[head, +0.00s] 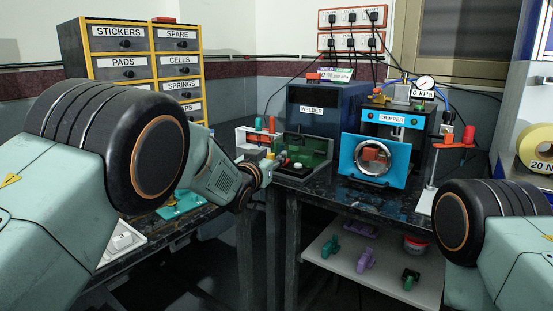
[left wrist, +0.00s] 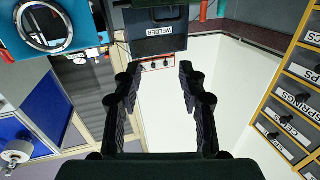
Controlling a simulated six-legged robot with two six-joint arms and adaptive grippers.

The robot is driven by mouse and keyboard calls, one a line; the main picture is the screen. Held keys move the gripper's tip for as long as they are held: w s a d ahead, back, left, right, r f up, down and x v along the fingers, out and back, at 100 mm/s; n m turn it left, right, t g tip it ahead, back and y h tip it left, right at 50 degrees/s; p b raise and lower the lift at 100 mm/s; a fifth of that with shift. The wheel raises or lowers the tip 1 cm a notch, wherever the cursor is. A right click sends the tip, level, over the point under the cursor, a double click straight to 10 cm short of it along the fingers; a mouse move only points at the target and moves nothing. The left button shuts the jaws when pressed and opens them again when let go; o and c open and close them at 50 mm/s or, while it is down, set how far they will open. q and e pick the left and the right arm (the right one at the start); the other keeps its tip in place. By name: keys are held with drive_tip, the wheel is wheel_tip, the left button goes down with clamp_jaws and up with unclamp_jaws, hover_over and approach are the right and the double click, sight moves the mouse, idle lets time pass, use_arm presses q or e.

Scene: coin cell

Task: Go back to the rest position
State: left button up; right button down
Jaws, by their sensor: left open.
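My left arm reaches in from the left of the head view, and my left gripper (head: 268,168) is small and partly hidden behind its own wrist, in front of the bench by the welder. In the left wrist view my left gripper (left wrist: 158,70) has its two dark fingers spread wide, with nothing between them. My right arm shows only at the lower right of the head view; its gripper is out of the picture.
The blue welder (head: 327,112) and the crimper (head: 392,120) with its round blue-framed window stand on the dark bench. A drawer cabinet (head: 127,68) stands at the left. A lower shelf (head: 335,262) holds several small green and purple items. A tape roll (head: 537,148) is at the right.

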use_arm(q)
drive_tip(key=s+a+f+n+g+y+p, duration=0.1)
drive_tip(key=s+a+f+g+y, duration=0.15)
drive_tip(key=s+a+f, duration=0.45)
drive_tip(key=s+a+f+n+g+y, duration=0.1)
drive_tip(key=s+a+f+g, duration=0.2)
drive_tip(key=s+f, duration=0.8)
drive_tip(key=s+a+f+n+g+y+p, duration=0.1)
drive_tip(key=s+a+f+g+y, duration=0.3)
drive_tip(key=f, duration=0.9)
drive_tip(key=s+a+f+g+p, duration=0.1)
drive_tip(key=s+a+g, duration=0.1)
drive_tip(key=s, duration=1)
drive_tip(key=s+a+f+n+g+h+p, duration=0.1)
drive_tip(key=s+a+g, duration=0.1)
drive_tip(key=s, duration=1)
drive_tip(key=s+a+f+n+g+p, duration=0.1)
drive_tip(key=s+a+g, duration=0.2)
drive_tip(key=s, duration=0.9)
drive_tip(key=shift+s+p, duration=0.25)
drive_tip(key=shift+p, duration=0.1)
drive_tip(key=shift+f+h, duration=0.1)
drive_tip(key=shift+h, duration=0.15)
